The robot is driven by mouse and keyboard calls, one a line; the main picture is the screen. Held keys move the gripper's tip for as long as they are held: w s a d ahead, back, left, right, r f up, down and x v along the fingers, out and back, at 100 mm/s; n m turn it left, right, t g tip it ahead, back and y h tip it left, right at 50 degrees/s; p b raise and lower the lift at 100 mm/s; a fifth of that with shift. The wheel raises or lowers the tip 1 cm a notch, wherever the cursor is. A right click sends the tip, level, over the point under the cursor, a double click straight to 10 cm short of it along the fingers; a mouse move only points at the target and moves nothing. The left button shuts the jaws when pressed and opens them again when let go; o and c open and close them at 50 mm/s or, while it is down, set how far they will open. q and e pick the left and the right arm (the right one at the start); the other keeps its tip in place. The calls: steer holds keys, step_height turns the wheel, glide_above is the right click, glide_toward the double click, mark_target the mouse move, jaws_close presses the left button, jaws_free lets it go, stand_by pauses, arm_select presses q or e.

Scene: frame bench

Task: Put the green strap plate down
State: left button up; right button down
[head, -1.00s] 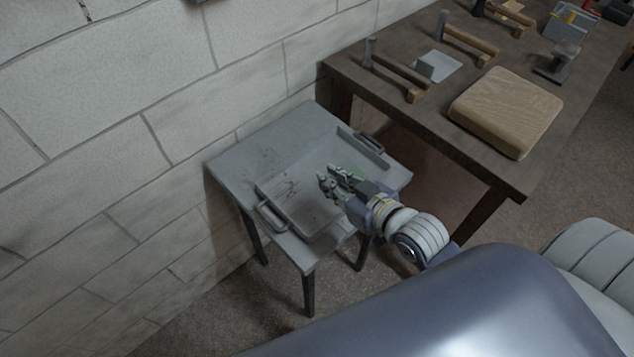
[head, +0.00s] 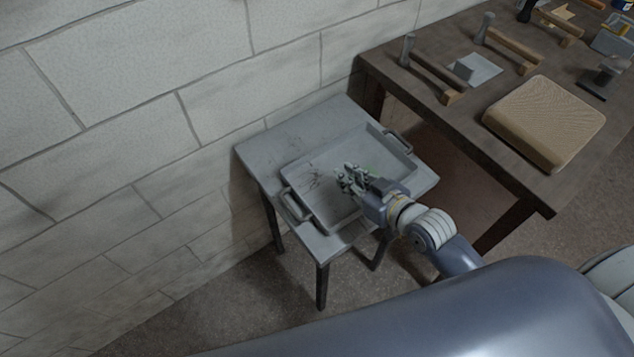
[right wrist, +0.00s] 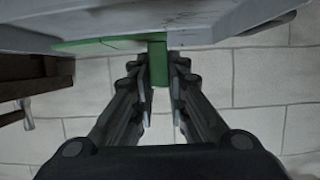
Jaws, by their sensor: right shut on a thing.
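The green strap plate (right wrist: 158,62) shows in the right wrist view between the fingers of my right gripper (right wrist: 160,85), with a flat green part reaching left along the underside of a grey surface in the picture. My right gripper (head: 347,180) is shut on the plate, over the grey tray (head: 325,212). I cannot tell whether the plate touches the tray floor. My left gripper is not in view.
The tray, with a handle at each end, stands on a small grey table (head: 262,155) against a block wall (head: 130,130). The tray's left part is clear.

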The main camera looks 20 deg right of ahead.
steer(key=a, duration=0.2)
steer(key=w+a+p, duration=0.1)
steer(key=a, duration=0.1)
steer(key=w+a, duration=0.1)
steer(key=a, duration=0.2)
steer(key=shift+w+f, duration=0.15)
steer(key=shift+f, duration=0.1)
steer(key=f, duration=0.2)
steer(key=shift+a+f+p, duration=0.25)
steer(key=shift+f+p, duration=0.1)
steer(key=shift+w+f, duration=0.1)
steer(key=shift+f, duration=0.4)
steer(key=shift+f, duration=0.15)
steer(key=c, duration=1.9)
jaws_free()
